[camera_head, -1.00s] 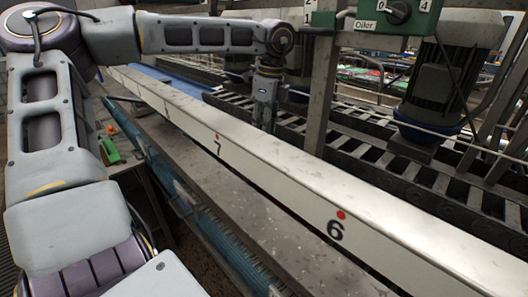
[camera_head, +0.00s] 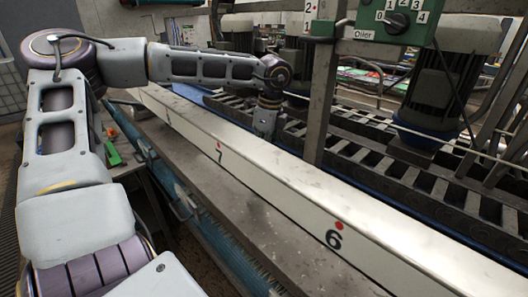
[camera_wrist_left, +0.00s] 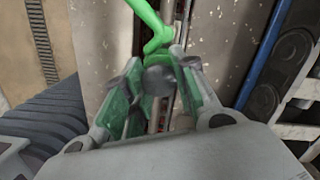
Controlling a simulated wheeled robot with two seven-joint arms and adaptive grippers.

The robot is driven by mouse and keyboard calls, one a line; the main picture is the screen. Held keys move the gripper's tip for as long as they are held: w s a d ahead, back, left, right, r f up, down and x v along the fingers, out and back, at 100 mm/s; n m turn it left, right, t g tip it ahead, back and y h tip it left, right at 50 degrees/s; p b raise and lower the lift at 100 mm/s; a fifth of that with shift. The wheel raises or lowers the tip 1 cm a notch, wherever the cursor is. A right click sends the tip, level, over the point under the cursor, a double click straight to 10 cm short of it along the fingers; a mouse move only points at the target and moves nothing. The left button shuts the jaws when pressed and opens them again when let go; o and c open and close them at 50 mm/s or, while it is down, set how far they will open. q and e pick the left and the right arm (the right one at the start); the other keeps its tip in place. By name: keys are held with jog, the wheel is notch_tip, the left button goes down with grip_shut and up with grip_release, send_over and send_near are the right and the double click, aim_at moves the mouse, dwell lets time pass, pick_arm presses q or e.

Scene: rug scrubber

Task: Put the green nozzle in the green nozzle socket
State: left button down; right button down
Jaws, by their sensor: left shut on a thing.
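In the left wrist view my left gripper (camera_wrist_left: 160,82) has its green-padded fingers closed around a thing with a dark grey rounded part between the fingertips. A bright green bent piece (camera_wrist_left: 157,38), which looks like the green nozzle, extends from there to the top edge. In the head view my left gripper (camera_head: 265,122) points down at the far side of the white beam, its lower part hidden behind it. The nozzle is hidden in that view. I cannot make out the green nozzle socket in either view. My right gripper is out of view.
The long white beam (camera_head: 285,190) marked 7 and 6 runs diagonally across the head view. Behind it are a slatted conveyor (camera_head: 400,175), a grey post (camera_head: 322,100) and a motor (camera_head: 450,85). A green object (camera_head: 112,152) lies on a bench at left.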

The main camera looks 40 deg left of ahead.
pick_arm(q)
jog(key=shift+f, duration=0.7)
jog(key=shift+f, duration=0.15)
jog(key=c, duration=1.1)
grip_release()
jog(key=shift+c, duration=0.2)
jog(key=shift+r, duration=0.2)
notch_tip(320, 180, up, 12)
jog(key=d+b, duration=0.1)
jog(key=shift+w+d, duration=0.15)
jog(key=shift+w, duration=0.1)
